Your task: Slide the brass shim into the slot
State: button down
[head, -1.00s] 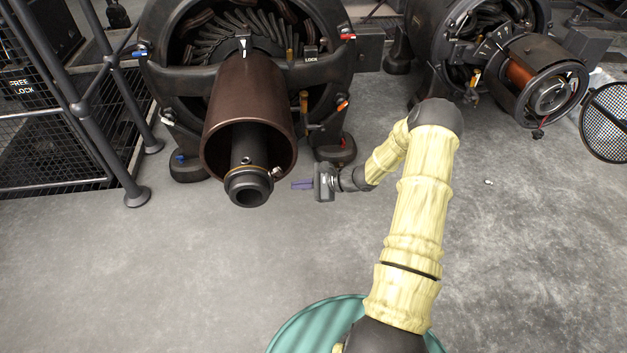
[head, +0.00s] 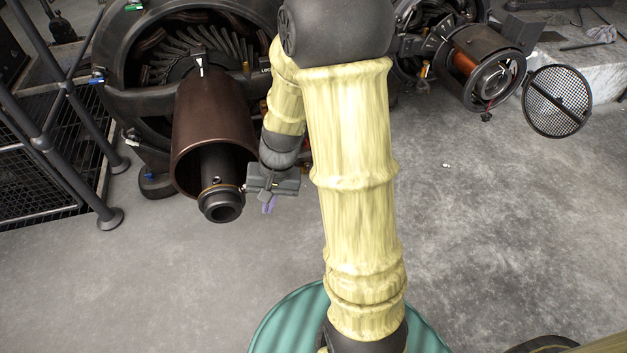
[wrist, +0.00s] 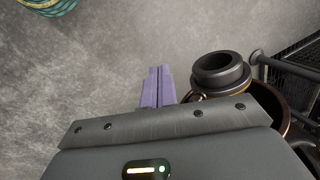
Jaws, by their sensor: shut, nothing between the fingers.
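My gripper (head: 268,205) has purple fingers that point down, just right of the dark shaft (head: 222,207) of the large dynamo. In the wrist view my fingers (wrist: 158,88) lie side by side, shut and empty, left of the shaft's hollow end (wrist: 220,72) and apart from it. A small brass-coloured piece (head: 246,68) shows on the large dynamo's frame, and a thin brass-coloured band circles the shaft; I cannot tell whether either is the shim. No slot can be made out clearly. My arm hides the large dynamo's right side.
The brown drum (head: 212,125) surrounds the shaft and sticks out towards me. A second dynamo (head: 480,65) stands at the back right, with a round mesh cover (head: 557,101) beside it. Railings (head: 85,160) stand at the left. The floor (head: 490,240) at the right is mostly open.

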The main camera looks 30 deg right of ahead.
jog(key=s+r+n+t+h+p, duration=0.2)
jog(key=s+r+n, duration=0.3)
jog(key=r, duration=0.5)
jog(key=shift+s+d+h+p, duration=0.15)
jog(key=shift+s+h+p, duration=0.3)
jog(key=shift+s, duration=0.25)
jog(key=shift+r, duration=0.1)
jog(key=shift+w, duration=0.1)
